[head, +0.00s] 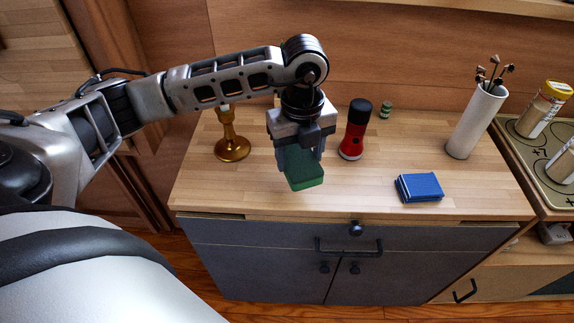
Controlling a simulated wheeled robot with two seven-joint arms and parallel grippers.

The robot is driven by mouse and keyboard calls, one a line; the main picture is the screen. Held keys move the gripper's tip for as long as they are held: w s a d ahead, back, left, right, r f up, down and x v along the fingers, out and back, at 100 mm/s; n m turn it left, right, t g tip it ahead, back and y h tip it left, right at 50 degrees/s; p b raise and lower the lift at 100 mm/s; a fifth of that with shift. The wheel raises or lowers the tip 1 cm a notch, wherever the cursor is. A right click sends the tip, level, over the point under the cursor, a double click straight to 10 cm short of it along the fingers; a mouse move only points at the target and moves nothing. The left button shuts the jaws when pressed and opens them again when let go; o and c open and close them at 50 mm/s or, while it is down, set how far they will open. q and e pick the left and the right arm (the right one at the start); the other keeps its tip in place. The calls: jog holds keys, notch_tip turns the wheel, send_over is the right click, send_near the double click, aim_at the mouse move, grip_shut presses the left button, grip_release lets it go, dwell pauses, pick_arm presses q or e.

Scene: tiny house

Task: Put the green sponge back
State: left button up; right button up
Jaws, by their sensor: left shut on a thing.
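The green sponge (305,177) is a small block with a darker green upper face. My left gripper (300,158) points down and is shut on the sponge. The sponge appears held over the front part of the wooden countertop (360,195); how high above it I cannot tell. The gripper's fingers hide part of the sponge. My right gripper is not in view.
A brass candlestick (231,140) stands left of the gripper. A red and black flashlight (356,130) stands close on the right. A blue cloth (420,188), a white vase (476,122) and a small green jar (386,110) are on the counter. Free wood lies front left.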

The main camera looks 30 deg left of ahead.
aim_at(288, 152)
pick_arm(q)
jog(key=a+f, duration=0.2)
jog(key=f, duration=0.1)
jog(key=shift+w+a+f, duration=0.1)
jog(key=shift+a+f, duration=0.05)
jog(key=shift+a, duration=0.2)
notch_tip(288, 152, down, 3)
jog(key=shift+a+f+p, duration=0.15)
jog(key=shift+f+p, duration=0.05)
jog(key=shift+p, duration=0.35)
jog(key=o, duration=0.9)
notch_tip(288, 152, up, 12)
jog(key=shift+r+b, duration=0.1)
jog(key=shift+b, duration=0.5)
